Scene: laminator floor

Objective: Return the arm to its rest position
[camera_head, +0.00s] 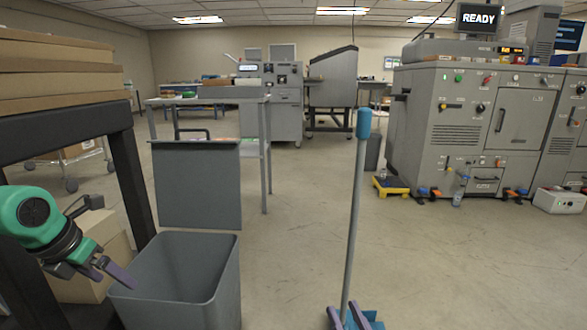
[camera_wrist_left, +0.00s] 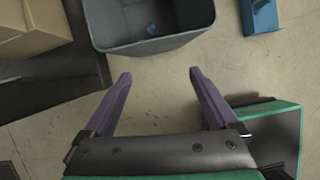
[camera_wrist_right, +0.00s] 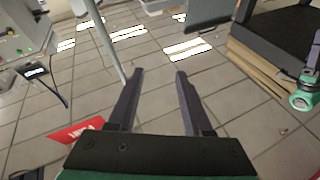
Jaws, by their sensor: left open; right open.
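My left gripper (camera_head: 112,272) reaches in from the left, beside the left wall of the grey bin. In the left wrist view my left gripper (camera_wrist_left: 157,75) is open, with only bare floor between its purple fingers. My right gripper (camera_head: 348,318) shows only as two purple fingertips at the bottom edge, in front of the foot of the grey pole.
The blue-topped pole (camera_head: 355,210) rises from a blue dustpan-like piece (camera_head: 372,322). A dark rack with stacked boards (camera_head: 55,75) and a cardboard box (camera_head: 100,235) stand left.

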